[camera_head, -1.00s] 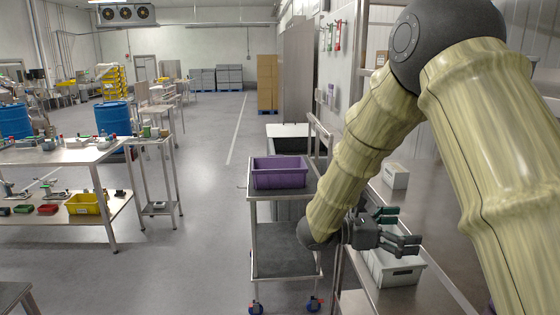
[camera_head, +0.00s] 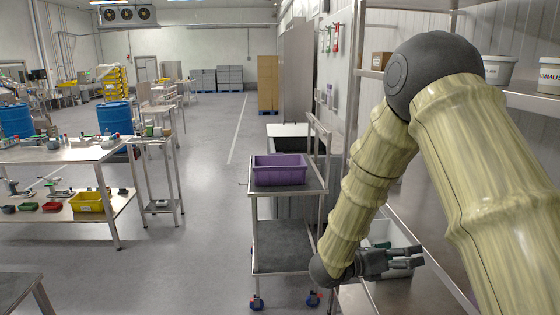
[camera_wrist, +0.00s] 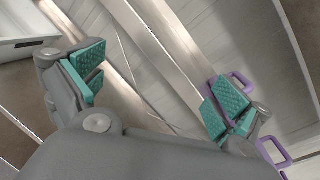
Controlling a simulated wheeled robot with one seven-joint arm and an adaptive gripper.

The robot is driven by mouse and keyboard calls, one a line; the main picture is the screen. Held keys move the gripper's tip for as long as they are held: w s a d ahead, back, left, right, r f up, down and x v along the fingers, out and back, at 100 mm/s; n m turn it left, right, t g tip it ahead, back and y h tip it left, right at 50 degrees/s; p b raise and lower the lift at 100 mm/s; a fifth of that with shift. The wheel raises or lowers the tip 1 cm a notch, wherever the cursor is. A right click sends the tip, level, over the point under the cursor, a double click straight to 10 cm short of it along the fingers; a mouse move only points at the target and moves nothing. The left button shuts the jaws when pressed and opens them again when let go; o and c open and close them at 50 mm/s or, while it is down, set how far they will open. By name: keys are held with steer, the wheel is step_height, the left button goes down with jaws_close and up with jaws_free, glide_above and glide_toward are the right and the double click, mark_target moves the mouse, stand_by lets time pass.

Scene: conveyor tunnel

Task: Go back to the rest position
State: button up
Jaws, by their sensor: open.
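My gripper (camera_head: 404,256) hangs low at the right in the head view, in front of a white bin (camera_head: 404,232) on a steel surface. Its fingers point right and hide part of the bin. In the wrist view, my gripper (camera_wrist: 157,86) has its teal finger pads wide apart with nothing between them. Purple loop-shaped parts (camera_wrist: 277,152) show beside and behind the right finger; I cannot tell what they belong to. A pale container edge (camera_wrist: 25,42) shows at the top left.
A steel cart (camera_head: 252,214) with a purple bin (camera_head: 280,172) stands left of my arm. White tubs (camera_head: 490,70) sit on a shelf (camera_head: 535,103) at the right. A steel table (camera_head: 60,152) stands at the left. The floor (camera_head: 205,225) between is clear.

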steer(key=s+a+f+n+t+y, duration=0.1)
steer(key=s+f+n+y, duration=0.25)
steer(key=f+n, duration=0.6)
steer(key=s+a+f+n+t+y, duration=0.1)
steer(key=s+f+n+y, duration=0.25)
steer(key=f+n, duration=0.6)
steer(key=s+a+f+n+t+y, duration=0.1)
steer(key=s+f+n+y, duration=0.25)
steer(key=f+n, duration=0.55)
steer(key=s+a+f+n+g+y, duration=0.2)
steer(key=s+f+n, duration=0.2)
steer(key=s, duration=0.6)
steer(key=s+a+f+n+g+y, duration=0.2)
steer(key=s+f+n, duration=0.3)
steer(key=s, duration=0.5)
steer(key=s+a+f+n+g+y, duration=0.2)
steer(key=s+f+n, duration=0.3)
steer(key=s, duration=0.5)
steer(key=shift+a+f+n+g, duration=0.2)
steer(key=shift+a+n+g, duration=0.1)
steer(key=shift+n+g, duration=0.6)
